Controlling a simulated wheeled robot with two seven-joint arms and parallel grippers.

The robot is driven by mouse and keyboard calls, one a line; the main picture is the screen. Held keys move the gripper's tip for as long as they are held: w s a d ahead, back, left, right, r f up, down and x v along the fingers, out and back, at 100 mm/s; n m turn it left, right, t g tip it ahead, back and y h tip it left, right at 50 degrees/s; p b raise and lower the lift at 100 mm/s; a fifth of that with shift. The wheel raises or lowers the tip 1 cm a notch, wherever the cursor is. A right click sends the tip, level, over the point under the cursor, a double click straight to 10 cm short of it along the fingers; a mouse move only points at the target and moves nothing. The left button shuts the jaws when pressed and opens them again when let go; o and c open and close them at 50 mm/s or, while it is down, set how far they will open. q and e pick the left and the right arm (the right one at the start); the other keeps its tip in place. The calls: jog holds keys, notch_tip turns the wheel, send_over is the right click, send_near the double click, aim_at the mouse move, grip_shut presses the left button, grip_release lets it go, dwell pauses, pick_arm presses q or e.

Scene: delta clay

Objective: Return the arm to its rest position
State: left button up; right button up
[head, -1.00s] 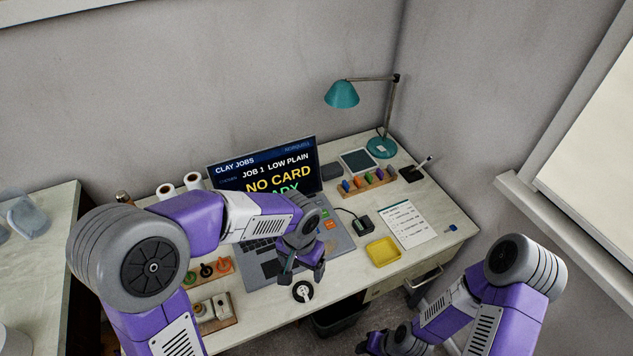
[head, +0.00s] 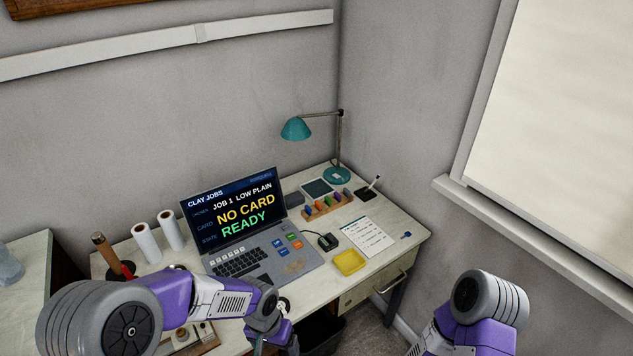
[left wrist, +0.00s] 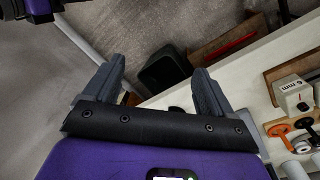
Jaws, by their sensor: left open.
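My left arm comes in from the lower left of the head view, purple and grey. Its gripper (head: 275,346) is at the bottom, by the desk's front edge, partly cut off. In the left wrist view the two dark fingers (left wrist: 158,84) stand wide apart with nothing between them. My right arm (head: 475,315) shows at the lower right of the head view; its gripper is outside the picture.
The desk (head: 392,218) holds a laptop (head: 265,245) reading "NO CARD READY", a yellow tray (head: 349,262), a teal lamp (head: 296,129) and white rolls (head: 147,243). A dark bin (left wrist: 165,70) is beside the desk edge.

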pick_arm(q)
jog(key=s+f+n+h, duration=0.1)
jog(key=s+f+n, duration=0.2)
jog(key=f, duration=0.6)
jog(key=s+f+n+t+h, duration=0.1)
jog(key=s+f+n+h, duration=0.1)
jog(key=s+f, duration=0.5)
notch_tip(320, 180, down, 3)
jog(key=shift+a+r+n, duration=0.1)
jog(key=shift+a+n, duration=0.05)
jog(key=shift+n, duration=0.25)
